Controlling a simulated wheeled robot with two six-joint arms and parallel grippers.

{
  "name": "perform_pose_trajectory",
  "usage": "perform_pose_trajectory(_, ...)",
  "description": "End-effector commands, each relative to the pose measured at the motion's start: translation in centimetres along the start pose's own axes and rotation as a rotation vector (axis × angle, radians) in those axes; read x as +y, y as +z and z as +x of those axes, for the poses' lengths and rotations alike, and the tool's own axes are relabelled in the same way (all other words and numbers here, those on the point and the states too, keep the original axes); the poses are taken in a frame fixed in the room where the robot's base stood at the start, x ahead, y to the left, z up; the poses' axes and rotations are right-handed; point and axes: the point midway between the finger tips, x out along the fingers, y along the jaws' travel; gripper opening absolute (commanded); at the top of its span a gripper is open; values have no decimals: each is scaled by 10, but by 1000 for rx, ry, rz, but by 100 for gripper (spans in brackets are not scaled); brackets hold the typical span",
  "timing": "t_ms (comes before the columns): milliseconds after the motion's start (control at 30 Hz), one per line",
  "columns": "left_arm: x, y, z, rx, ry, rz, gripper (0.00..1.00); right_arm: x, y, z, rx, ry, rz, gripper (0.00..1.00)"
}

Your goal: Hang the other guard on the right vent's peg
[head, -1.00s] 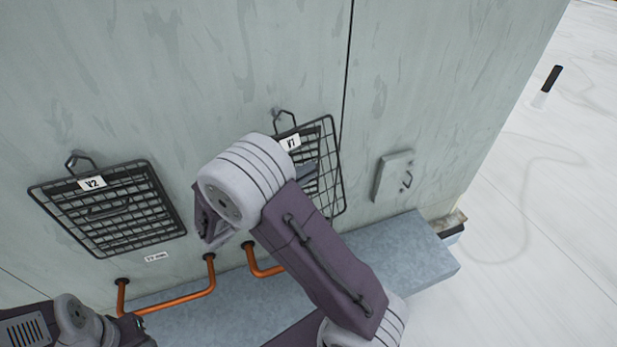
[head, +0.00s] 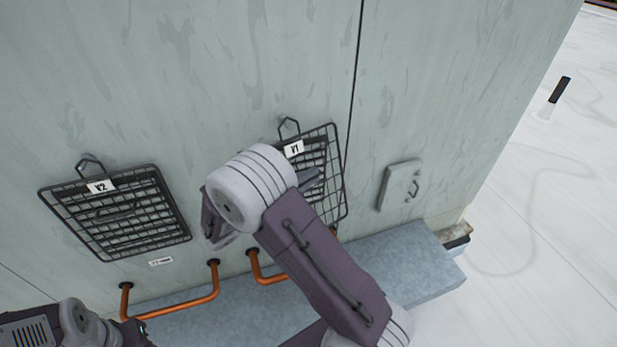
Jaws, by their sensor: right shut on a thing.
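The V1 guard (head: 331,196), a black wire grid with a top loop and white tag, is against the right part of the wall. Its loop (head: 289,125) is at the peg there; I cannot tell whether it rests on it. My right gripper (head: 311,179) is shut on this guard near its middle, mostly hidden behind my wrist, which also covers the guard's left part. The V2 guard (head: 117,240) is on the wall at left, its loop (head: 88,165) up at its peg. My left gripper (head: 136,332) is at the bottom left, its jaws unclear.
Orange pipes (head: 190,304) run from the wall below the guards, over a grey ledge (head: 410,262). A small grey box with a handle (head: 399,185) is on the wall at right. Open pale roof lies beyond the wall's right edge.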

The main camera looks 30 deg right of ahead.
Motion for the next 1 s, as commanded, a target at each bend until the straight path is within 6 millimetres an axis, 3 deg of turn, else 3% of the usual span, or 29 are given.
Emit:
perform_pose_trajectory(100,0,0,0,0,0,0,36,-1,0,0,0,-2,1,0)
perform_pose_trajectory(133,0,0,0,0,0,0,36,-1,0,0,0,-2,1,17)
perform_pose_trajectory(200,0,0,0,0,0,0,36,-1,0,0,0,-2,1,34)
perform_pose_trajectory(667,0,0,2,0,0,0,36,2,1,-2,-1,1,0,34)
perform_pose_trajectory(1000,-1,4,39,0,0,0,36,5,2,-70,-5,-1,3,34)
